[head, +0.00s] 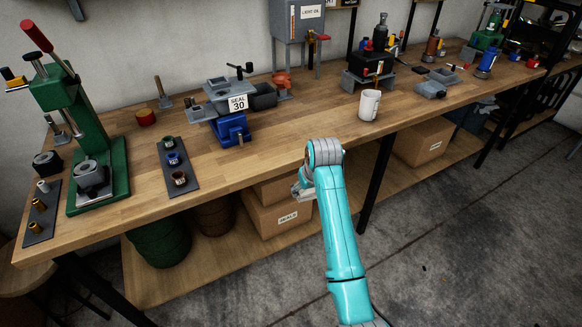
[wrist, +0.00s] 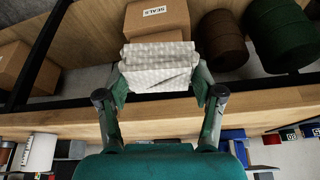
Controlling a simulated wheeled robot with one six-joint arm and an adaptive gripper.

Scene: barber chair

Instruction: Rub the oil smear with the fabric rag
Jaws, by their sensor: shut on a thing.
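My gripper (wrist: 160,85) is shut on a pale, patterned fabric rag (wrist: 157,62), which is folded and spans between the fingers in the wrist view. In the head view my gripper is mostly hidden behind my teal arm, and a pale bit of the rag (head: 307,192) shows at its left. The rag appears to be in front of the wooden workbench (head: 275,150), near its front edge, with the lower shelf behind it. I cannot make out the oil smear in either view.
Cardboard boxes (head: 275,215) sit on the lower shelf. Bare bench lies left of the mug.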

